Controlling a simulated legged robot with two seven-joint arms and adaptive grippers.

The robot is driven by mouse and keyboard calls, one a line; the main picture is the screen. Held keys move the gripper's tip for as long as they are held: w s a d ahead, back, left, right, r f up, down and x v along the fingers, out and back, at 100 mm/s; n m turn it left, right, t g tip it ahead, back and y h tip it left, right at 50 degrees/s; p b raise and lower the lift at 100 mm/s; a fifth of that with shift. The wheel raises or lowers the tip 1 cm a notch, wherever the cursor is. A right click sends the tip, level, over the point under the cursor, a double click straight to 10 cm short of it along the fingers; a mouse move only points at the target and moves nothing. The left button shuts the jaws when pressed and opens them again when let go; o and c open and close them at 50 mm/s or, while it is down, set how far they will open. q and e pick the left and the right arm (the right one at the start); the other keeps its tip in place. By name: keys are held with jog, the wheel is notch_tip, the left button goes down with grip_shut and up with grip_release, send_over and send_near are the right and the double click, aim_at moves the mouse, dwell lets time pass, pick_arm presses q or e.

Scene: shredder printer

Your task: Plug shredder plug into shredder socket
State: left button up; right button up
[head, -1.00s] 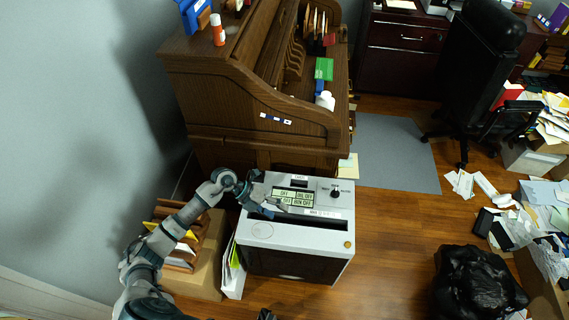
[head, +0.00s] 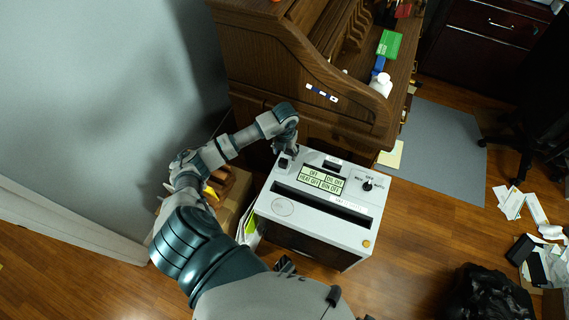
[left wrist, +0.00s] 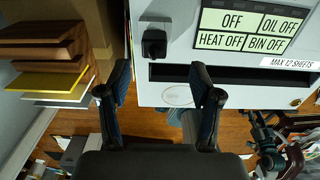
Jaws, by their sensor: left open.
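The shredder is a light grey box with a dark front; its top (head: 330,215) has a label panel, a paper slot and a knob. A small black block (left wrist: 154,43), apparently the shredder plug, is at the shredder's edge in the left wrist view. It also shows in the head view (head: 284,162) on the top's back left corner. I cannot make out the socket. My left gripper (left wrist: 156,92) is open and empty, its fingers apart with the block beyond the gap between them. In the head view it is above that corner (head: 287,146). My right gripper is not clearly identifiable.
A wooden roll-top desk (head: 310,75) stands right behind the shredder. A cardboard box (head: 229,205) with a wooden organizer is to its left. A black bag (head: 478,295) lies at the right. Wood floor (head: 425,220) right of the shredder is clear.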

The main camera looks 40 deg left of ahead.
aim_at(283, 161)
pick_arm(q)
jog(key=shift+s+a+f, duration=0.1)
jog(key=shift+a+f, duration=0.15)
jog(key=shift+f, duration=0.75)
notch_tip(283, 161, down, 5)
jog(key=shift+r+b, duration=0.2)
jog(key=shift+b, duration=0.15)
jog(key=shift+s+a, duration=0.1)
jog(key=shift+a, duration=0.05)
grip_shut()
pick_arm(e)
jog(key=shift+w+a+r, duration=0.1)
jog(key=shift+w+r, duration=0.1)
jog(key=shift+r, duration=0.3)
jog(key=shift+w+a+r, duration=0.1)
jog(key=shift+w+r, duration=0.05)
jog(key=shift+r, duration=0.35)
